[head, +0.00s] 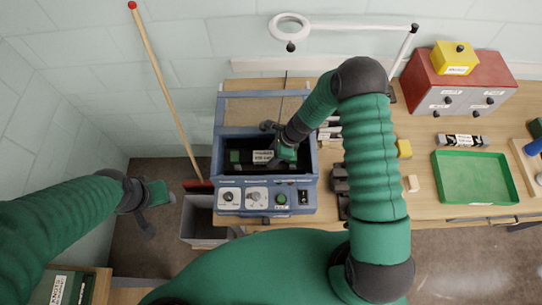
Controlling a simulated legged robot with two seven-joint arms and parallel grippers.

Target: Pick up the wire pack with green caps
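The wire pack with green caps (263,157) lies in the dark basin of a blue machine (222,205). It is a dark roll with a white label, and a green cap shows at its left end. My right gripper (284,158) reaches down into the basin at the pack's right part and covers that end. Whether its fingers are closed on the pack is hidden. My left gripper (150,213) hangs over the floor left of the machine, apart from the pack; its fingers are too small to judge.
A grey bin (199,230) stands left of the machine's front. A green tray (475,178), a labelled dark roll (461,140) and a red box (462,92) with a yellow block (454,58) are on the right. A wooden pole (165,88) leans at the left wall.

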